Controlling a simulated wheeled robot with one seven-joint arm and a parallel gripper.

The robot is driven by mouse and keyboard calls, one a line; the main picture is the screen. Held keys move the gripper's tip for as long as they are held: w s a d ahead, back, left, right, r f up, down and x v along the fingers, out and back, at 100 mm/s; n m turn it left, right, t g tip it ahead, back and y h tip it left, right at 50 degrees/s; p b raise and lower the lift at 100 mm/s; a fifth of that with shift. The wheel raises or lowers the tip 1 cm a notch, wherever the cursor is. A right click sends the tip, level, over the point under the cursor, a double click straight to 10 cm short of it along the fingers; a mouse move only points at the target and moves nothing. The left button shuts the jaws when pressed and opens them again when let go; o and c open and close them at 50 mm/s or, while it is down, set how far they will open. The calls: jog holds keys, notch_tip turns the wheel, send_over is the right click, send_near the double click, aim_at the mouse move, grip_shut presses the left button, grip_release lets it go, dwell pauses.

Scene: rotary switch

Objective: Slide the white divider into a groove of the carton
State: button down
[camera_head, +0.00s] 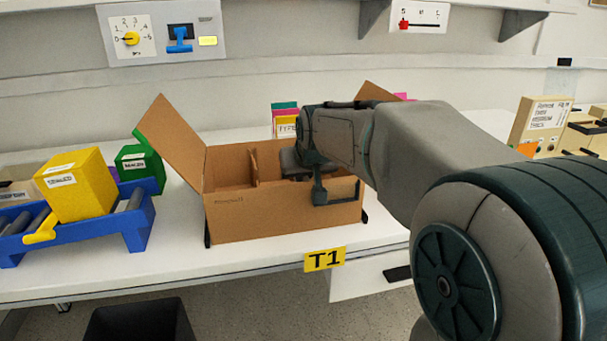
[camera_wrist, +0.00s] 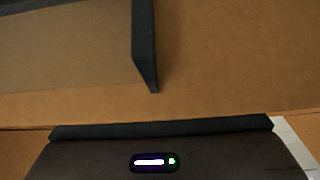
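The open brown carton (camera_head: 280,217) stands on the white table, with its flaps up at the left and back right. A cardboard partition (camera_head: 254,168) stands inside it. My gripper (camera_head: 294,165) is at the right part of the carton's opening. In the wrist view, brown cardboard (camera_wrist: 215,65) fills most of the picture, with a dark bar (camera_wrist: 145,45) at the top and a dark body with a small light at the bottom. I cannot make out the white divider or whether my gripper holds anything.
A wall panel (camera_head: 160,35) has a yellow knob. Bare table lies in front of the carton.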

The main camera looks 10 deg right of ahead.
jog(key=shift+f, duration=0.4)
jog(key=c, duration=1.5)
grip_release()
jog(key=shift+c, duration=0.2)
jog(key=p+v, duration=0.3)
jog(key=v, duration=1.1)
jog(key=shift+f, duration=0.1)
